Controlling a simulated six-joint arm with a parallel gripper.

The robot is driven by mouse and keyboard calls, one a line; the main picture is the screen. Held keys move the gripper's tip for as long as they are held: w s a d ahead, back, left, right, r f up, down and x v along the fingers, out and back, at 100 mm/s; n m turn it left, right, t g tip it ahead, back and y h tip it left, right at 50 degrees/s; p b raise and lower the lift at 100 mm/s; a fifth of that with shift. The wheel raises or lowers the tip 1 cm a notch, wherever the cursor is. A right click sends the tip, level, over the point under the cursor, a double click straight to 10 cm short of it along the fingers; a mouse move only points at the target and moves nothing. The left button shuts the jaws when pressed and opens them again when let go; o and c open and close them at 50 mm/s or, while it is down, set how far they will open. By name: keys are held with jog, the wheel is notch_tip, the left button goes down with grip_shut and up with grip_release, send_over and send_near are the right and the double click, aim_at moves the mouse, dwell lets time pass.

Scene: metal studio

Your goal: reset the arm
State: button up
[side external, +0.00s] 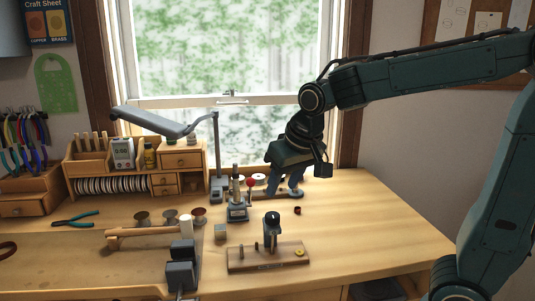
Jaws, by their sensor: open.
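My gripper (285,188) is at the end of my dark green arm, which reaches in from the right. It hangs over the back right part of the wooden workbench (365,215), in front of the window. Its blue-grey fingers point down and are apart, with nothing visible held between them. The fingertips overlap a dark flat tool or tray near the bench's back edge in the picture; I cannot tell whether they touch it.
A small press with a red knob (250,183) stands just left of my gripper. A wooden board (240,260) with a dark post is in front. A vise (181,272), mallet (186,226), spools, pliers (76,219) and lamp (165,124) are leftward. The bench's right side is clear.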

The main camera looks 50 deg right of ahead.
jog(key=s+a+n+t+y, duration=0.1)
jog(key=s+n, duration=0.2)
jog(key=s, duration=1.3)
jog(key=shift+s+f+n, duration=0.3)
jog(key=shift+s+f, duration=0.1)
jog(key=shift+f, duration=0.05)
jog(key=shift+a, duration=0.1)
